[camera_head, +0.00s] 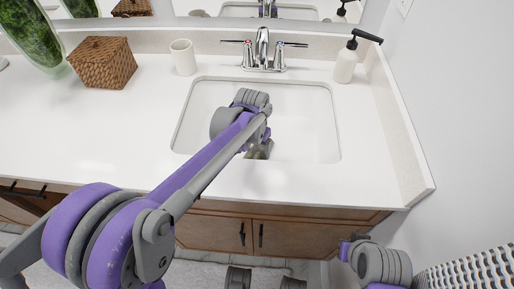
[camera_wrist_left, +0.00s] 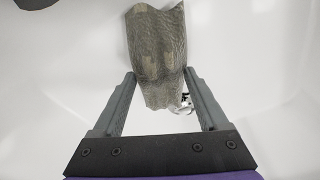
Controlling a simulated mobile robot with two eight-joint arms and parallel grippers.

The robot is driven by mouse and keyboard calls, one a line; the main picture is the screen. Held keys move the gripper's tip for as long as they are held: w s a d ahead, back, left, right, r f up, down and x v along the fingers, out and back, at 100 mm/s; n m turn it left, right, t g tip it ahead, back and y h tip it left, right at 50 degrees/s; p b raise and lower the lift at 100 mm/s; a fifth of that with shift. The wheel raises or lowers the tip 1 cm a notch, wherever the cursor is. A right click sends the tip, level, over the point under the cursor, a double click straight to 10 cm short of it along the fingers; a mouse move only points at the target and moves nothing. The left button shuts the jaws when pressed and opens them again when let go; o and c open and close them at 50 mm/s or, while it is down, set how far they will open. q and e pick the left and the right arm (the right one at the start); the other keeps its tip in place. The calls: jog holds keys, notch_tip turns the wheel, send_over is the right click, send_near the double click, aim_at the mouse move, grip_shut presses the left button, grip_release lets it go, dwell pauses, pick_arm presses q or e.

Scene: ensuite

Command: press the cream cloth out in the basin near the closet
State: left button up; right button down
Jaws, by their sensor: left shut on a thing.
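The basin (camera_head: 305,125) is a white rectangular sink set into the white counter. My left gripper (camera_head: 258,148) reaches down into it, largely hidden by its own arm in the head view. In the left wrist view, the left gripper (camera_wrist_left: 162,95) is shut on the cloth (camera_wrist_left: 158,45), which looks grey-brown rather than cream. The cloth is bunched between the two fingertips and extends beyond them over the white basin surface. A small piece of the cloth (camera_head: 262,151) shows in the head view. I cannot tell whether it touches the basin floor. My right gripper is not in view.
The chrome faucet (camera_head: 263,52) with two handles stands behind the basin. A soap dispenser (camera_head: 347,62) is at the back right, and a white cup (camera_head: 183,57) and wicker box (camera_head: 103,62) are at the back left. A wall bounds the right side.

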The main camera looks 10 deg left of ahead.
aim_at(257, 151)
pick_arm(q)
jog(key=shift+f+b, duration=0.3)
jog(key=shift+f, duration=0.25)
dwell(0.4)
jog(key=shift+s+f, duration=0.1)
jog(key=shift+f, duration=0.05)
dwell(1.1)
notch_tip(257, 151, up, 20)
jog(key=p, duration=1.3)
dwell(0.4)
